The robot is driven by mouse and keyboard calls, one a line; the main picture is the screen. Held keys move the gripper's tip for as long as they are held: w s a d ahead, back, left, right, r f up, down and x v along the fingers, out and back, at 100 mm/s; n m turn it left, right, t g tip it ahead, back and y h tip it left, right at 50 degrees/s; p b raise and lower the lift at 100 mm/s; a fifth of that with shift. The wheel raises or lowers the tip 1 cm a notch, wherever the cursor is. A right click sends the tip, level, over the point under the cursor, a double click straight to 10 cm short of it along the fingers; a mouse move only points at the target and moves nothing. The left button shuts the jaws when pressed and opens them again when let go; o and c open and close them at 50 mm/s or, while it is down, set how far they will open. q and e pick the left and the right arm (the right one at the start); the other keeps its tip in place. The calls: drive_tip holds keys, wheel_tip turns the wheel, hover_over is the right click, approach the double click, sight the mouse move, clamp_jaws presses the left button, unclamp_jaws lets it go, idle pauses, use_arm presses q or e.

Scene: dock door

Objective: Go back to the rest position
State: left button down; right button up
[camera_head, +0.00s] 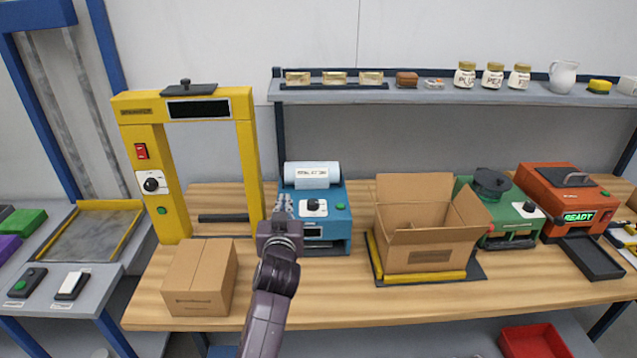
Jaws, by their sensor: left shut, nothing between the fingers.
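My left gripper (283,210) is shut and empty. It points away from me, above the wooden bench and in front of the blue machine (333,215), covering part of that machine's left side. I cannot tell whether it touches the machine. My left arm comes up from the bottom of the view. A closed brown carton (198,280) stands on the bench to the left of the gripper, apart from it. My right gripper does not show.
A yellow frame machine (180,160) stands behind the closed carton. An open carton (425,235) sits right of the blue machine. A green machine (505,215) and an orange machine (565,200) stand farther right. A shelf (430,97) with jars runs behind. The bench front (330,295) is bare.

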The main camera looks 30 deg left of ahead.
use_arm(q)
drive_tip(key=s+d+f+m+g+h, duration=0.2)
drive_tip(key=s+d+f+g, duration=0.15)
drive_tip(key=s+f, duration=0.4)
drive_tip(key=s+d+f+m+g+h, duration=0.2)
drive_tip(key=s+d+f, duration=0.3)
drive_tip(key=s+f, duration=0.25)
drive_tip(key=s+d+f+m+g+h, duration=0.2)
drive_tip(key=s+d+f+g, duration=0.15)
drive_tip(key=s+d, duration=0.45)
drive_tip(key=s+d+f+m+g+h, duration=0.2)
drive_tip(key=s+d+f, duration=0.15)
drive_tip(key=s, duration=0.95)
wheel_tip(320, 180, down, 30)
drive_tip(key=s+r+g+b, duration=0.1)
drive_tip(key=s+b, duration=0.1)
drive_tip(key=b, duration=0.2)
drive_tip(key=s+a+f+g+b, duration=0.1)
drive_tip(key=s+a+f+b, duration=0.1)
drive_tip(key=s+f, duration=1.4)
wheel_tip(320, 180, down, 4)
drive_tip(key=shift+s+a+r+b, duration=0.1)
drive_tip(key=shift+s+a+b, duration=0.3)
drive_tip(key=shift+a, duration=0.35)
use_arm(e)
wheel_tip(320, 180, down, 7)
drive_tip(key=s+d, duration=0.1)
